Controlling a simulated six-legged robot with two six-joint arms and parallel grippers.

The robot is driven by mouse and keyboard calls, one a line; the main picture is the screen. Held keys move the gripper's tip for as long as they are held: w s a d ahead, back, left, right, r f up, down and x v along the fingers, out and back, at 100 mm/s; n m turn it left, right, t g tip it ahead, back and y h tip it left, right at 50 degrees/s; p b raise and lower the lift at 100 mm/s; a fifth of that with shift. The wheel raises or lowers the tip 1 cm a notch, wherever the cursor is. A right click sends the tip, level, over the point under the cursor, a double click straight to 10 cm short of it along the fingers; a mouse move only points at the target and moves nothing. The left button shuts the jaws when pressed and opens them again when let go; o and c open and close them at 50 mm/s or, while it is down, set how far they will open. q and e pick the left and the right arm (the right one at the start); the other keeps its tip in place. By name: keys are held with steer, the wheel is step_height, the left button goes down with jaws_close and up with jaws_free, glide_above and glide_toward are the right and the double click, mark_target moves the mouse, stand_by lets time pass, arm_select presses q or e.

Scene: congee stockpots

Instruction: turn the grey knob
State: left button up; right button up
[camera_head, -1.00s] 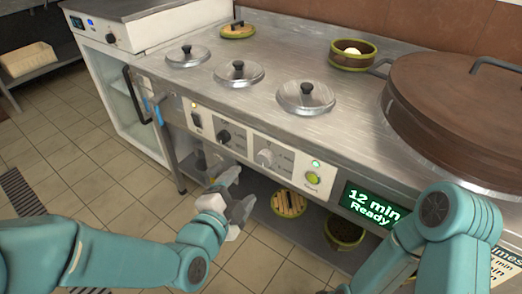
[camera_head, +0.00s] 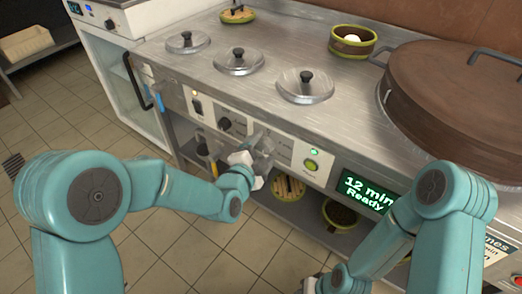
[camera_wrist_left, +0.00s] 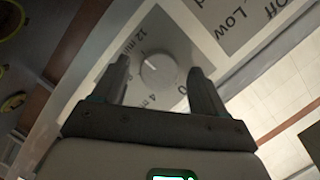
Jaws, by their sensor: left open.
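The grey knob (camera_wrist_left: 157,69) is a round dial with a white pointer line, on a light panel with minute marks. In the wrist view it lies between the two fingertips of my left gripper (camera_wrist_left: 160,75), with a gap on each side. The left gripper is open and faces the panel. In the head view my left gripper (camera_head: 260,152) is at the stove's front panel and mostly hides the grey knob. Only a small part of my right gripper shows at the bottom edge of the head view, and its jaws cannot be made out.
A black knob (camera_head: 230,123) sits left of the gripper on the panel, and a green button (camera_head: 311,165) sits to its right. The display (camera_head: 366,192) reads "12 min Ready". Lidded pots (camera_head: 305,85) and a large brown lid (camera_head: 455,100) are above. A shelf holds baskets below.

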arm_select(q)
steer(key=c, duration=1.1)
steer(key=shift+o, duration=0.3)
